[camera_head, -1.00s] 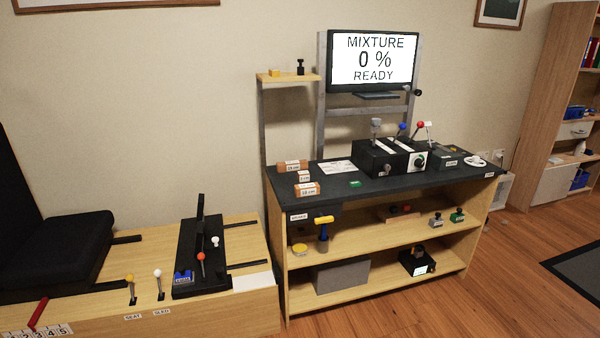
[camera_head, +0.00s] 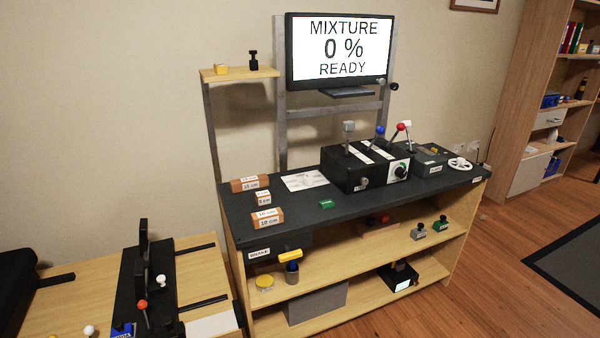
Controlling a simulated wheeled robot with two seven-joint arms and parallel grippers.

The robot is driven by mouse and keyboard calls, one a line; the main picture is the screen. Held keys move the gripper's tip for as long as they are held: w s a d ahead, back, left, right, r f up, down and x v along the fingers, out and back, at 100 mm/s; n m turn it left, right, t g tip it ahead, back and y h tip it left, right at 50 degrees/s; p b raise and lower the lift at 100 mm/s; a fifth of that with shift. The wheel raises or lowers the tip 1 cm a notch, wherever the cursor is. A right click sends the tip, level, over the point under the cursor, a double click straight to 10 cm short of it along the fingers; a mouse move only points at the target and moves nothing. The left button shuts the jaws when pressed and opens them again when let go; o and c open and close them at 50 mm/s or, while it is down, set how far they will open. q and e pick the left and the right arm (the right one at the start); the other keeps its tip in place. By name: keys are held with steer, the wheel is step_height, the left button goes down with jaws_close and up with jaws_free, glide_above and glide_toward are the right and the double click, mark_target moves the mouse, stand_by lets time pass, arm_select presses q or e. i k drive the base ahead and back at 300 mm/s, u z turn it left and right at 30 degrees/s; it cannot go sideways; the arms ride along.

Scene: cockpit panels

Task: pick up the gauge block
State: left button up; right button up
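Three orange-brown blocks with white cm labels stand on the left part of the black bench top (camera_head: 400,199). The back one (camera_head: 250,184) is long and its label seems to read 15 cm. The middle one (camera_head: 263,199) is the smallest and seems to read 5 cm. The front one (camera_head: 268,218) reads 10 cm and is close to the front edge. I cannot tell which of them is the gauge block. All three are apart from each other. Neither of my grippers is in view.
A green block (camera_head: 326,204) and a white sheet (camera_head: 305,181) lie right of the blocks. A black lever box (camera_head: 352,178) stands further right. A monitor (camera_head: 338,50) reads MIXTURE 0 % READY. A side console (camera_head: 150,290) is at lower left. Wooden floor is free at right.

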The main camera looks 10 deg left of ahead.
mark_target(260, 181)
steer(key=u, duration=0.15)
steer(key=i, duration=0.95)
steer(key=u, duration=0.6)
